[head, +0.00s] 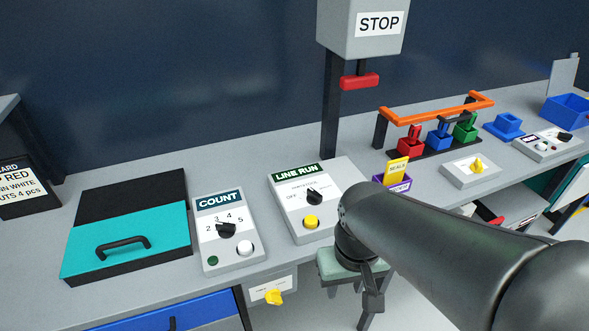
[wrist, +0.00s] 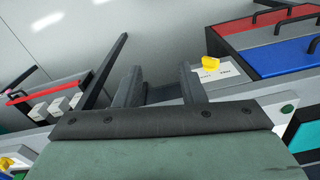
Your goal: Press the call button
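No button is legibly labelled as a call button, so I cannot tell which one it is. In the head view the COUNT panel (head: 225,230) has a green button (head: 213,261) and a white button (head: 245,248). The LINE RUN panel (head: 312,198) has a yellow button (head: 310,222). A panel at the far right has a white button (head: 541,146). My gripper (head: 352,308) hangs in front of the bench's front edge, apart from these buttons. In the wrist view its two fingers (wrist: 158,80) stand apart with nothing seen between them.
A teal-and-black case (head: 125,243) lies at the left of the bench. A STOP box (head: 362,28) on a post carries a red handle. An orange rail (head: 436,107) stands over red, blue and green blocks. A yellow knob (head: 274,296) sits below the bench edge.

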